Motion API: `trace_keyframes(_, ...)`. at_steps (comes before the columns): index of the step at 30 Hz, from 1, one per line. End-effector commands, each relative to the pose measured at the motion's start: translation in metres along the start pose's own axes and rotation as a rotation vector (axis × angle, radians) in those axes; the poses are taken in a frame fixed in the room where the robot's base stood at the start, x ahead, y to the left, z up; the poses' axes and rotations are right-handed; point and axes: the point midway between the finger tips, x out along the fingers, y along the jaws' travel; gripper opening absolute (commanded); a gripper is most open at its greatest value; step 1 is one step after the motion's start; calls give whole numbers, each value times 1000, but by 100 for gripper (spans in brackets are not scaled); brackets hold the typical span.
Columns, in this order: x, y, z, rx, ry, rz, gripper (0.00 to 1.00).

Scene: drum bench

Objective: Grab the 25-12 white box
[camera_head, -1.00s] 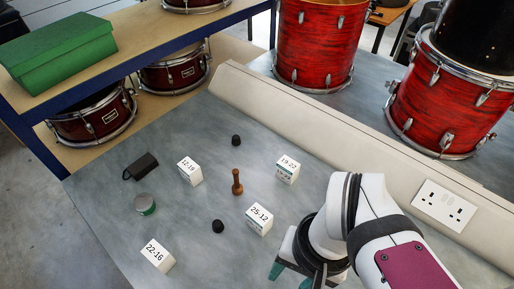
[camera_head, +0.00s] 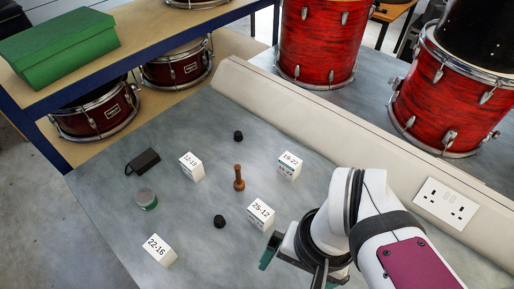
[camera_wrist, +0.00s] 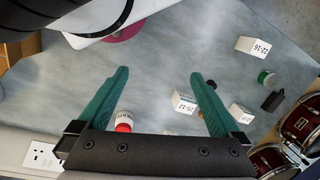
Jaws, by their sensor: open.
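The white 25-12 box (camera_head: 261,214) stands on the grey bench, left of my arm in the head view. My gripper (camera_head: 285,268), with green fingers, is just below and right of it in that view; the arm hides part of the gripper. In the wrist view my gripper (camera_wrist: 159,72) is open with nothing held between its fingers. The 25-12 box (camera_wrist: 182,102) shows there beside the right finger, which covers part of it.
White boxes marked 22-16 (camera_head: 159,249), 12-19 (camera_head: 191,166) and 19-22 (camera_head: 289,165) stand around. A brown wooden peg (camera_head: 239,179), black knob (camera_head: 219,221), green-sided tin (camera_head: 146,199) and black block (camera_head: 143,161) are nearby. A red-and-white round item (camera_wrist: 124,122) is by the left finger.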

Motion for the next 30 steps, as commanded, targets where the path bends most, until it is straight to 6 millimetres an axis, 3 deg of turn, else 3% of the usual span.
trace_keyframes(5, 0, 0, 0, -3, -1, 2, 100)
trace_keyframes(8, 6, 4, -2, -124, -45, 95, 100)
trace_keyframes(11, 22, 12, -17, -492, -149, 367, 100)
trace_keyframes(13, 38, 7, -38, -854, -225, 618, 100)
trace_keyframes(17, 76, -37, -73, -1520, -329, 1088, 100)
trace_keyframes(21, 127, -97, -77, -2052, -384, 1504, 100)
trace_keyframes(25, 157, -127, -67, -2288, -398, 1716, 100)
trace_keyframes(28, 166, -129, -73, -2333, -404, 1763, 100)
trace_keyframes(30, 171, -123, -89, -2333, -408, 1760, 100)
